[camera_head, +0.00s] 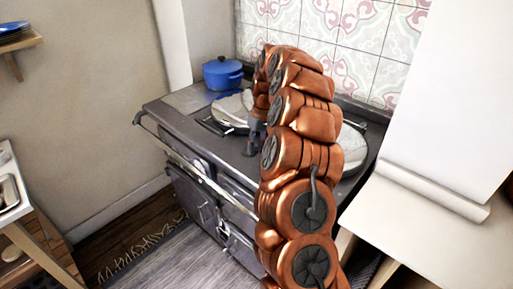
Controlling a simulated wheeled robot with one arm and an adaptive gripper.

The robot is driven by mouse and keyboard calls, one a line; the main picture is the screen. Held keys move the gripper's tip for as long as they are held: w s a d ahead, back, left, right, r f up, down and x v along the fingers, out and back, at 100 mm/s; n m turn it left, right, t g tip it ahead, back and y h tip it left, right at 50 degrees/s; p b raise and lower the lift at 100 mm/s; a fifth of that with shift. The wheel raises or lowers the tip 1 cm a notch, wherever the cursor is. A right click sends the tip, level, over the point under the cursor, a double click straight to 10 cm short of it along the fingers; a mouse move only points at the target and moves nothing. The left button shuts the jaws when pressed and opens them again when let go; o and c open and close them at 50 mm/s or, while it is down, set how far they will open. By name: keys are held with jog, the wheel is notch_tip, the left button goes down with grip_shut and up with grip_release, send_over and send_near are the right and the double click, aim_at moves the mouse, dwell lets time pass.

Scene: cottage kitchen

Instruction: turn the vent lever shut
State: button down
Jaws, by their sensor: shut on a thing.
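The dark range cooker (190,143) stands against the tiled wall. My gripper (250,150), small and dark grey, points down at the cooker's top between the two round hob lids. It is shut on a small part there, which I take to be the vent lever. The lever itself is hidden by the fingers and is too small to make out, so I cannot tell its angle. My copper-coloured arm arches over the cooker and hides much of its right side.
A blue lidded pot (222,73) stands at the cooker's back left. The left hob lid (232,107) and right hob lid (353,150) flank my gripper. A front rail (185,158) runs along the cooker. A pale counter (415,225) is at right; a wooden stand (45,245) is at left.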

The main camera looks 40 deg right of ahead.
jog(key=m+b, duration=0.1)
jog(key=a+m+b, duration=0.1)
jog(key=m+b, duration=0.1)
jog(key=shift+w+f+t, duration=0.15)
jog(key=shift+f+t, duration=0.05)
jog(key=shift+t, duration=0.1)
jog(key=m+b, duration=0.1)
jog(key=a+m+b, duration=0.1)
jog(key=m+b, duration=0.1)
jog(key=shift+w+a+r+m+t, duration=0.1)
jog(key=shift+w+a+m+t, duration=0.1)
jog(key=shift+w+m+t, duration=0.15)
jog(key=m+b, duration=0.1)
jog(key=w+a+m, duration=0.1)
jog(key=m, duration=0.1)
jog(key=shift+w+t+h+b, duration=0.1)
jog(key=shift+t+h+b, duration=0.15)
jog(key=shift+h+b, duration=0.15)
jog(key=shift+w+a+r+m+h+b, duration=0.15)
jog(key=shift+w+m+b, duration=0.15)
jog(key=shift+m, duration=0.65)
jog(key=shift+w+a+m+h+b, duration=0.1)
jog(key=shift+w+m+h+b, duration=0.2)
jog(key=shift+m, duration=0.6)
jog(key=c, duration=0.9)
grip_release()
notch_tip(320, 180, up, 12)
jog(key=s, duration=0.2)
jog(key=shift+d, duration=0.45)
